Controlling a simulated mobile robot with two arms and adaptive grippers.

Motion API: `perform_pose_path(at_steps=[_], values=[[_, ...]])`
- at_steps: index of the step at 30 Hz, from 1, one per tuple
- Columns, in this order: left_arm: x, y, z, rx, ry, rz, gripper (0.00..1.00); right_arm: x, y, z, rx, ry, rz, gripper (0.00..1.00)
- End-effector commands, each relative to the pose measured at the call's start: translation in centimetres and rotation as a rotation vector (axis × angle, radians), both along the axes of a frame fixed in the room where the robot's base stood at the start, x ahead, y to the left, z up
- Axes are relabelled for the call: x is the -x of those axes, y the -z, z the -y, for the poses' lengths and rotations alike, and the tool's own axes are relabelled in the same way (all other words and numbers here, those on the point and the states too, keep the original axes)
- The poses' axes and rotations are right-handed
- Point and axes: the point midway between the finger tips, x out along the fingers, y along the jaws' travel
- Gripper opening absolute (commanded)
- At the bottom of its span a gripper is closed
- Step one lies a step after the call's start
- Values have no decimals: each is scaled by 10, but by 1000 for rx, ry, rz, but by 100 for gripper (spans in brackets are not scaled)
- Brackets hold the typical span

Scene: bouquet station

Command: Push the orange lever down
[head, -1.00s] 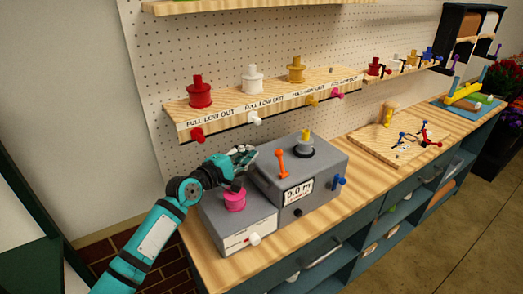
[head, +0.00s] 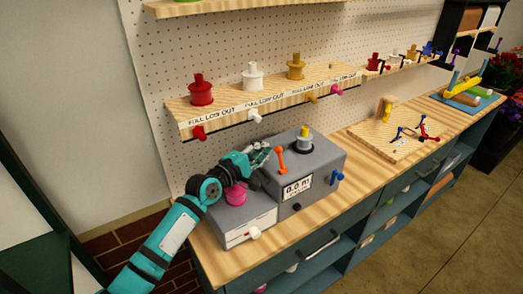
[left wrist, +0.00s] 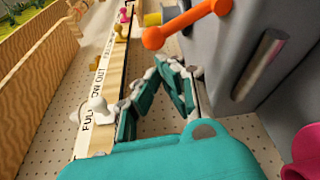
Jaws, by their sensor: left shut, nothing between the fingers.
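The orange lever (head: 281,160) stands up on the left part of the grey machine with the display (head: 315,160). In the left wrist view the lever (left wrist: 185,25) runs across the top, its rounded end to the left. My left gripper (head: 264,152) is shut and empty, just left of the lever at about its height. In the left wrist view its fingertips (left wrist: 178,68) lie just below the lever, with a small gap that I cannot judge exactly. My right gripper is out of view.
A pink knob (head: 236,194) sits on the lower grey box (head: 226,218) under my left wrist. A shelf (head: 270,103) with red, white and yellow spools is behind. A blue knob (head: 337,177) is on the machine's right.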

Motion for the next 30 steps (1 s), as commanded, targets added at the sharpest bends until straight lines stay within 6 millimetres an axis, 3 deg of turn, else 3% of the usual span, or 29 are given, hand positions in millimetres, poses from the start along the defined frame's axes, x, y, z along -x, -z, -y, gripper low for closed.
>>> perform_pose_path(at_steps=[20, 30], values=[[3, -5, 2, -70, 1, 98, 0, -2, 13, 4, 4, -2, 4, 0], [11, -9, 8, -170, 2, 238, 0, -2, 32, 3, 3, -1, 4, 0]])
